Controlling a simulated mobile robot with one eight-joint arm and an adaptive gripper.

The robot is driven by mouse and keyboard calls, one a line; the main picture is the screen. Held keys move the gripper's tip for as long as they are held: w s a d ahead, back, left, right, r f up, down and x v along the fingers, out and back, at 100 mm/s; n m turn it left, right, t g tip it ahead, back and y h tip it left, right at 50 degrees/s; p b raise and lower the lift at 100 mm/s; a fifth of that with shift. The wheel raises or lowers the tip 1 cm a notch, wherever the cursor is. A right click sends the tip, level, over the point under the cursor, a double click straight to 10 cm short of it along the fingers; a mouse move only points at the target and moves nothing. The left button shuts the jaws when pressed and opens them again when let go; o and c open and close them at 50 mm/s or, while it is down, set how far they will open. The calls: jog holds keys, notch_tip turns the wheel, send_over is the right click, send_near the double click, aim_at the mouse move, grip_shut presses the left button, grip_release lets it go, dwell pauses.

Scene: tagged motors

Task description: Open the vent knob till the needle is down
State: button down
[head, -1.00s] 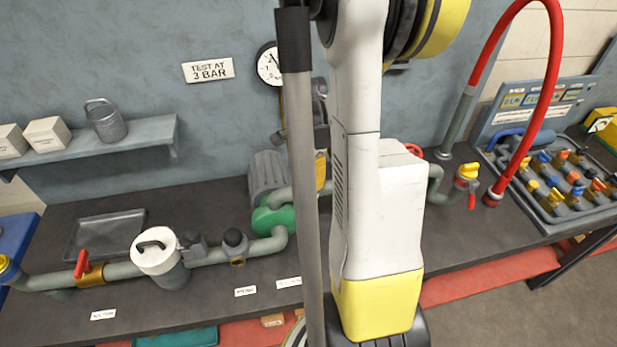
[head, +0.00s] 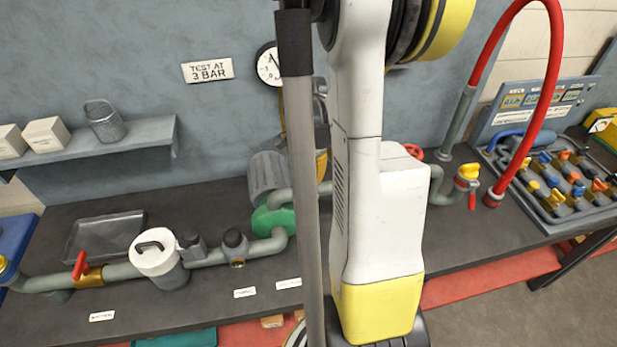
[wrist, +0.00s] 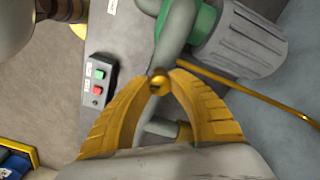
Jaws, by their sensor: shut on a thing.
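In the wrist view, a small round brass knob (wrist: 159,84), which I take as the vent knob, sits beside a grey pipe. My gripper (wrist: 160,76) has its two yellow fingers closed on it from both sides. In the head view the knob is hidden behind my arm and a grey pole; only bits of the yellow gripper show. The round white gauge (head: 268,65) is on the wall, its right edge cut off by the pole. A dark needle shows on it, but its reading is too small to tell.
A green and grey motor (head: 268,180) and pipes stand close to my gripper. A box with green and red buttons (wrist: 98,82) and a thin yellow rod (wrist: 250,94) are near in the wrist view. A red hose (head: 540,100) arches at right.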

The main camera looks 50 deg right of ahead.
jog(key=n+b, duration=0.1)
jog(key=n, duration=0.7)
jog(key=shift+b, duration=0.4)
jog(key=n, duration=0.4)
jog(key=shift+b, duration=0.35)
jog(key=shift+n, duration=1.9)
jog(key=c, duration=1.2)
grip_release()
jog(key=shift+o, duration=0.2)
